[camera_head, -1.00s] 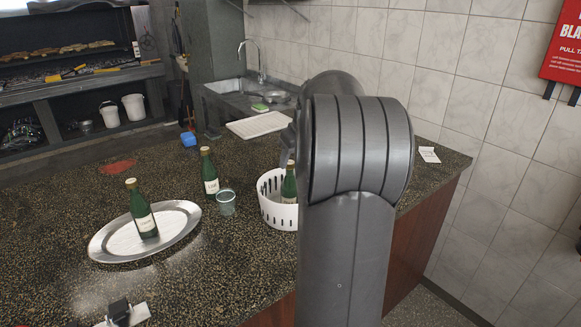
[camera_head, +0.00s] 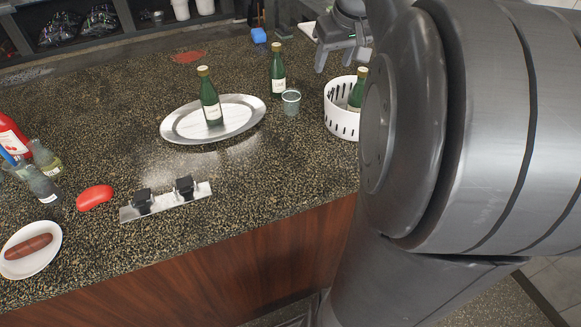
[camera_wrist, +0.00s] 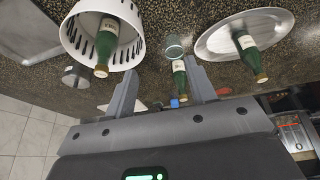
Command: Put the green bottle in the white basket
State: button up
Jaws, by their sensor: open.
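Three green bottles show. One bottle (camera_head: 210,97) stands on an oval silver tray (camera_head: 172,128). Another bottle (camera_head: 277,72) stands on the counter behind a small glass (camera_head: 291,101). A third bottle (camera_head: 357,92) is inside the white slotted basket (camera_head: 340,120), partly hidden by my arm. My gripper (camera_head: 342,58) is open and empty, above the counter behind the basket. In the wrist view, the basket (camera_wrist: 72,38) is upper left of my gripper (camera_wrist: 158,72). The counter bottle (camera_wrist: 179,75) shows near the right finger, apart from it as far as I can tell.
A two-clip metal holder (camera_head: 165,202), a red oval object (camera_head: 94,197), a plate with a sausage (camera_head: 30,228) and several condiment bottles are on the left. A blue block (camera_head: 259,36) lies at the back. The counter's front middle is clear.

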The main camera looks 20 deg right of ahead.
jog(key=s+a+f, duration=0.4)
jog(key=s+a, duration=0.5)
jog(key=s+a+f+t, duration=0.1)
jog(key=s+a+f, duration=0.4)
jog(key=s+a, duration=0.4)
jog(key=shift+s+a, duration=0.3)
jog(key=shift+s, duration=0.15)
